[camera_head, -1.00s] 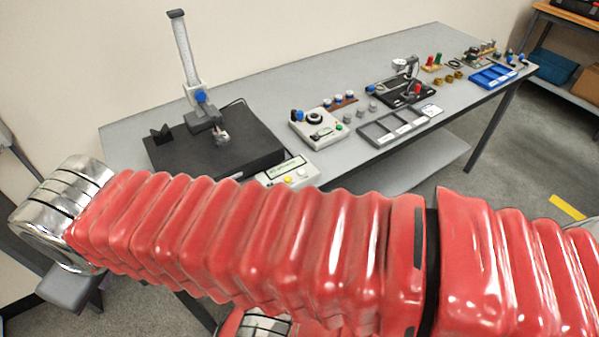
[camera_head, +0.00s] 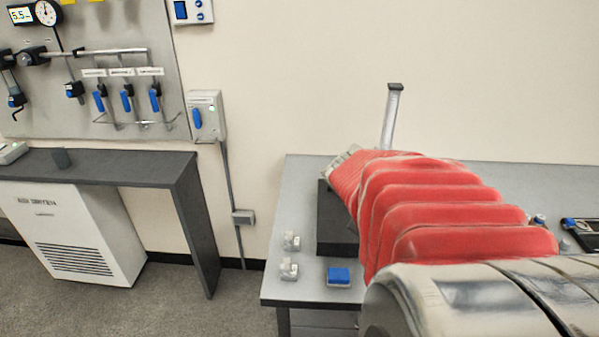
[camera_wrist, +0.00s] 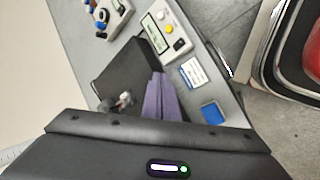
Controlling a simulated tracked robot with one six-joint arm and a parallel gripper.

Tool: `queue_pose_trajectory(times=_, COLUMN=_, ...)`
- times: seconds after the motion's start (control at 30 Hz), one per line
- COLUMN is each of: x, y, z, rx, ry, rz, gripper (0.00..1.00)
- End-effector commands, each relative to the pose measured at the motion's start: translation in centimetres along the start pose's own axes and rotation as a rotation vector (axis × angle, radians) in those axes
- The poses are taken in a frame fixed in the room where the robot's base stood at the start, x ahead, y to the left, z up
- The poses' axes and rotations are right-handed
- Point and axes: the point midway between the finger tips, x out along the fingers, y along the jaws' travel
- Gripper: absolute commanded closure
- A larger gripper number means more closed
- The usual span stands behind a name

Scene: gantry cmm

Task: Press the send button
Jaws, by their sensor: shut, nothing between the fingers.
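The button box (camera_wrist: 156,40) shows in the wrist view, with a pale green display, a yellow button (camera_wrist: 169,30), a white button (camera_wrist: 162,16) and a dark button (camera_wrist: 179,44). Its labels are too small to read, so I cannot tell which is the send button. My gripper (camera_wrist: 158,75) shows as purple fingers, shut and empty. In the picture its tips lie below the box, over the edge of the black plate (camera_wrist: 122,66), apart from the buttons. In the head view my red arm hides the box and the gripper.
The black plate (camera_head: 332,225) and gauge column (camera_head: 391,115) stand on the grey table (camera_head: 300,190). A blue block (camera_head: 338,275) and small clear pieces (camera_head: 290,255) lie near its front left. A white card (camera_wrist: 192,72) lies beside the box. A dark bench (camera_head: 120,168) stands left.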

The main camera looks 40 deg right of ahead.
Motion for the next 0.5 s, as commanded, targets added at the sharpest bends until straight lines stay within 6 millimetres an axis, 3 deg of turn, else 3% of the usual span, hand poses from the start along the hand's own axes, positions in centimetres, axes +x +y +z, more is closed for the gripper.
queue_pose_trajectory(times=0.1, x=3.3, y=2.7, z=2.9, rx=-0.047, ry=-0.102, rz=0.019, gripper=1.00)
queue_pose_trajectory(times=0.3, x=8.0, y=6.3, z=8.1, rx=-0.144, ry=-0.251, rz=0.032, gripper=1.00)
queue_pose_trajectory(times=0.5, x=10.4, y=8.1, z=11.2, rx=-0.207, ry=-0.328, rz=0.028, gripper=1.00)
